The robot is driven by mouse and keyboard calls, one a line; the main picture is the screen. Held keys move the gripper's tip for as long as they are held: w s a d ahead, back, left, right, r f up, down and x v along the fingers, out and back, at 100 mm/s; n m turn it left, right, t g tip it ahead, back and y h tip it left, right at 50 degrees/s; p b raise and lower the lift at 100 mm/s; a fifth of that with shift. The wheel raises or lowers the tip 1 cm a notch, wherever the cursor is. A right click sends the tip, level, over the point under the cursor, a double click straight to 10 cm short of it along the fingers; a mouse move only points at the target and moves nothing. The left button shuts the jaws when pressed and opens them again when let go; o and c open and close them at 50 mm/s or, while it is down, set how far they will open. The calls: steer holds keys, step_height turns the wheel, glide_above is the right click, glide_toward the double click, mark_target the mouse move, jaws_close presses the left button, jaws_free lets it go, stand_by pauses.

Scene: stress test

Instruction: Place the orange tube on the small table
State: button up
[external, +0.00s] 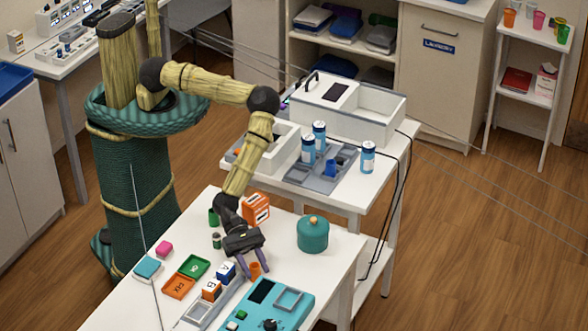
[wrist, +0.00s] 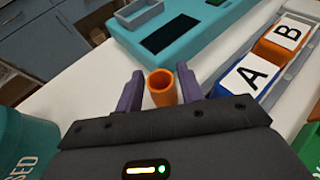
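The orange tube (external: 255,269) stands on the white front table (external: 335,248), beside the teal device. It also shows in the wrist view (wrist: 161,88), upright with its open top toward the camera. My gripper (external: 254,272) is lowered over it with its purple fingers apart, one on each side of the tube. In the wrist view, a gap shows between the tube and at least the left finger. A second white table (external: 345,196) stands behind the front one. Which table counts as the small one I cannot tell.
The teal device (external: 268,308), letter blocks A and B (external: 211,290) in a grey tray, a teal lidded pot (external: 312,234) and an orange box (external: 256,208) surround my gripper. Blue-white bottles (external: 368,157) and a white box (external: 375,118) occupy the second table. A narrow shelf (external: 508,29) holds cups.

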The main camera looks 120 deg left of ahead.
steer(key=shift+o, duration=0.7)
steer(key=shift+r, duration=0.2)
steer(key=b+v, duration=0.2)
steer(key=v, duration=1)
steer(key=shift+o, duration=0.5)
